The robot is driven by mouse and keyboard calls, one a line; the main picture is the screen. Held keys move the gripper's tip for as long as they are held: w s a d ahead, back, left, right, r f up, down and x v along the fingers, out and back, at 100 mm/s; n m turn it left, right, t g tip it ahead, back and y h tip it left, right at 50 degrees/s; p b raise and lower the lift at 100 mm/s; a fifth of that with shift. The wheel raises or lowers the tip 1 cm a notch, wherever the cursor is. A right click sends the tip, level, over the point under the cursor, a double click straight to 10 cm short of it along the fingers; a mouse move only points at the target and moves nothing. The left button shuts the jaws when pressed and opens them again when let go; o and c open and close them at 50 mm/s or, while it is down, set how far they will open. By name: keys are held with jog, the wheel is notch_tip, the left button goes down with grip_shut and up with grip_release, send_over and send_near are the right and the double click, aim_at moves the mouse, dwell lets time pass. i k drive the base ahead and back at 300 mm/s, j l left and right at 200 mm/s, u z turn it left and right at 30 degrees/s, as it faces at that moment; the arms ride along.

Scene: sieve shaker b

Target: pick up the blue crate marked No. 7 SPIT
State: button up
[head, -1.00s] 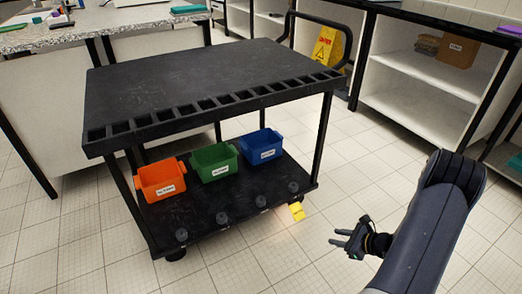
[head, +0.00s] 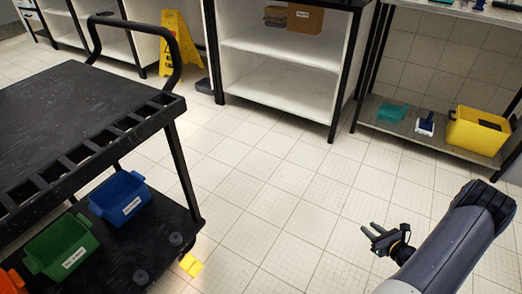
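The blue crate (head: 122,199) sits on the lower shelf of the black cart (head: 85,110), at the left of the head view. It has a white label on its front, too small to read. My gripper (head: 368,233) is at the right, over the tiled floor, well apart from the crate. Its fingers point left with a gap between them, and nothing shows between them.
A green crate (head: 62,247) and a partly cut-off orange crate (head: 10,281) share the lower shelf. A yellow caution sign (head: 180,44) stands behind the cart. The floor (head: 270,190) between is clear.

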aim_at(122, 196)
jog(key=i+l+z, duration=0.35)
jog(key=i, duration=0.2)
jog(key=i+z, duration=0.35)
jog(key=i, duration=0.2)
jog(key=i+u, duration=0.25)
jog(key=u, duration=0.15)
jog(key=i+u, duration=0.25)
jog(key=u, duration=0.15)
jog(key=i+l+u, duration=0.1)
jog(key=i+u, duration=0.15)
jog(key=u, duration=0.15)
jog(key=i+l+u, duration=0.15)
jog(key=u, duration=0.25)
jog(key=i+u, duration=0.2)
jog(key=u, duration=0.25)
jog(key=i+u, duration=0.15)
jog(key=u, duration=0.35)
jog(key=i+l+u, duration=0.15)
jog(key=u, duration=0.3)
jog(key=i+l+u, duration=0.15)
jog(key=u, duration=0.3)
jog(key=i+l+u, duration=0.3)
jog(key=u, duration=0.2)
jog(key=i+l+u, duration=0.25)
jog(key=l+u, duration=0.25)
jog(key=i+l+u, duration=0.2)
jog(key=l+u, duration=0.25)
jog(key=j, duration=0.1)
